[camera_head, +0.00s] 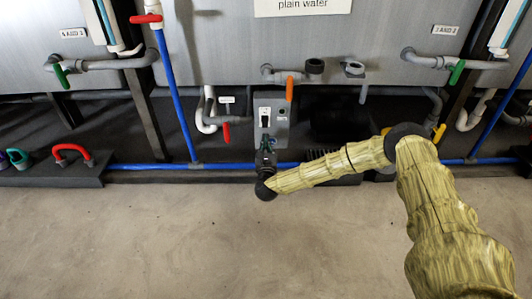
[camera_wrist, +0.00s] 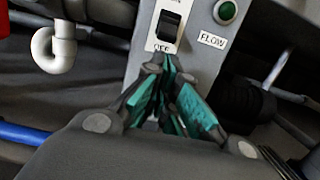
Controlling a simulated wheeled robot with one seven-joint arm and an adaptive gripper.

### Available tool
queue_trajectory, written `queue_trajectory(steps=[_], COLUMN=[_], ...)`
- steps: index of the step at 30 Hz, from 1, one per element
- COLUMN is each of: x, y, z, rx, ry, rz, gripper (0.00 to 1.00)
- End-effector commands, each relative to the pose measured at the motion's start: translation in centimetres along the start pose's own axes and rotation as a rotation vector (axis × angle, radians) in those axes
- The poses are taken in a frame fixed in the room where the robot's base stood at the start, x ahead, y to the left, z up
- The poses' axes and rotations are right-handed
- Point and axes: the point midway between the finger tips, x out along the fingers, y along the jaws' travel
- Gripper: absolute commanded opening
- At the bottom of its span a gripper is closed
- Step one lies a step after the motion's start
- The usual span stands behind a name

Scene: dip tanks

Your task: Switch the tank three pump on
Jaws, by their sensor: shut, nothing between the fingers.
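The grey pump control box (camera_head: 280,134) hangs below the middle tank front. Its black rocker switch (camera_wrist: 168,27) sits in a white plate with "OFF" printed below it; I cannot tell which way the rocker is tipped. A round green lamp or button (camera_wrist: 225,12) is to the right of the switch, above a "FLOW" label (camera_wrist: 212,40). My gripper (camera_head: 266,144) is in front of the box's lower part. In the wrist view my gripper (camera_wrist: 163,66) is shut and empty, its teal-padded fingertips just below the switch plate in the picture. Contact cannot be made out.
An orange-handled valve (camera_head: 289,89) hangs at the box's upper right. A red-handled valve (camera_head: 226,132) on white pipe is to its left. Blue pipe (camera_head: 210,166) runs low behind my gripper. The concrete floor (camera_head: 180,230) in front is clear.

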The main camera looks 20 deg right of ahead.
Motion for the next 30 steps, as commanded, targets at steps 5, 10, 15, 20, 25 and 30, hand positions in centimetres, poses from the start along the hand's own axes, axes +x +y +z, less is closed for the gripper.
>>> queue_trajectory(steps=[5, 10, 15, 20, 25, 30], x=[2.3, 3.5, 3.8, 3.8, 3.8, 3.7], y=[0.0, 0.0, 0.0, 0.0, -0.1, -0.7], z=[-0.2, -0.1, 0.0, 0.0, 0.1, 0.5], rx=[0.000, -0.001, 0.000, 0.000, 0.000, -0.001], ry=[-0.001, 0.000, 0.000, 0.000, 0.003, 0.030], rz=[-0.001, -0.001, 0.000, 0.000, -0.001, -0.007], gripper=[0.00, 0.00, 0.00, 0.00, 0.00, 0.00])
